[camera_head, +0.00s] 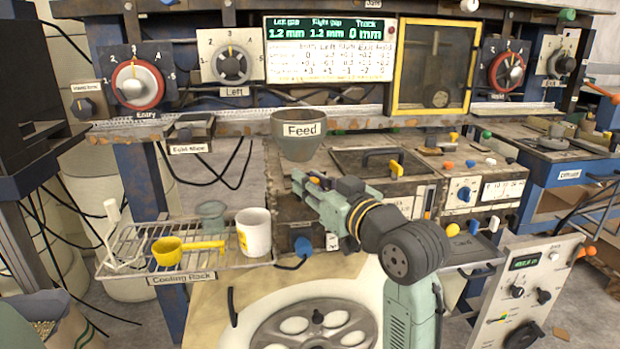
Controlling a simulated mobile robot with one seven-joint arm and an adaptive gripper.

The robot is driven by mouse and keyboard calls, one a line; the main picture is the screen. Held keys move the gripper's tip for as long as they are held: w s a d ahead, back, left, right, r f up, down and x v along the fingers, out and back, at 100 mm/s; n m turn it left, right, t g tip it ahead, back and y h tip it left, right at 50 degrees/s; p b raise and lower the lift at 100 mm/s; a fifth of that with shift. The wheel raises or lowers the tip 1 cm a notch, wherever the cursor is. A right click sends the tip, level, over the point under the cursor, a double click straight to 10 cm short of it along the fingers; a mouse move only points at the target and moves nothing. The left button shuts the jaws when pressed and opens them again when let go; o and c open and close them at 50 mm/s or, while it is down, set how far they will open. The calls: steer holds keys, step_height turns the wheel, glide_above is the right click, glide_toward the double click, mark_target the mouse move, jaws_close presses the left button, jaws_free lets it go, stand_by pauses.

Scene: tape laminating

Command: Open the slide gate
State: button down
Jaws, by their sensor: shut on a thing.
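The grey hopper labelled Feed (299,147) hangs under the shelf near the middle. My gripper (305,181) is just below it and slightly right, with my green arm reaching in from the lower right. The jaws are shut on a small part beneath the hopper, which appears to be the slide gate's handle. The fingers cover most of that part. The gate plate itself is hard to make out, so I cannot tell how far it is open.
A wire cooling rack (135,272) at left holds a yellow scoop (168,251) and a white cup (253,232). A round wheel plate (315,325) lies in front. A machine box with a black handle (383,158) stands right of the hopper. A control panel (525,290) stands at lower right.

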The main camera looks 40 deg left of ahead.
steer(key=shift+s+d+r, duration=0.1)
steer(key=shift+s+d, duration=0.1)
steer(key=shift+w+a, duration=0.1)
steer(key=c, duration=1.4)
jaws_free()
steer(key=shift+o, duration=0.2)
steer(key=v, duration=1.2)
